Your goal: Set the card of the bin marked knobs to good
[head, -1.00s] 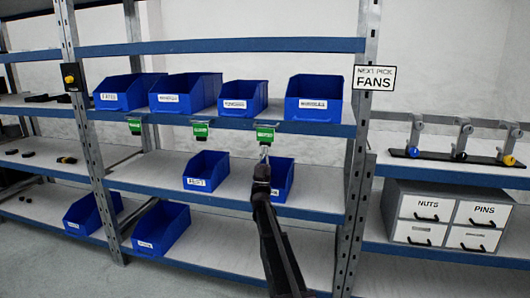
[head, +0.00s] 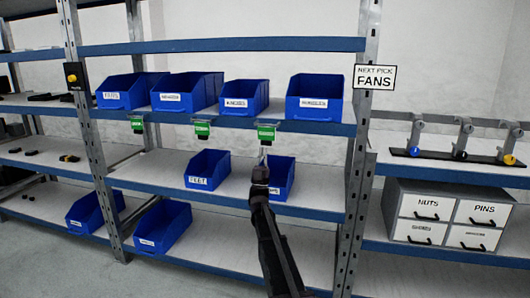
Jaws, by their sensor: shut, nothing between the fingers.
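My gripper (head: 263,154) is shut and empty, pointing up just below the rightmost of the green cards (head: 266,133); I cannot tell whether it touches it. This card hangs from the front edge of the upper shelf, between the third and fourth bins. Two more green cards, one at the left (head: 137,124) and one in the middle (head: 202,130), hang from the same edge. The wording on the cards is too small to read. Several blue bins stand above, including the far-right bin (head: 315,90). I cannot make out which bin is marked knobs.
A metal upright (head: 357,170) rises to the right, with a FANS sign (head: 374,78). A drawer cabinet (head: 448,216) stands beyond it.

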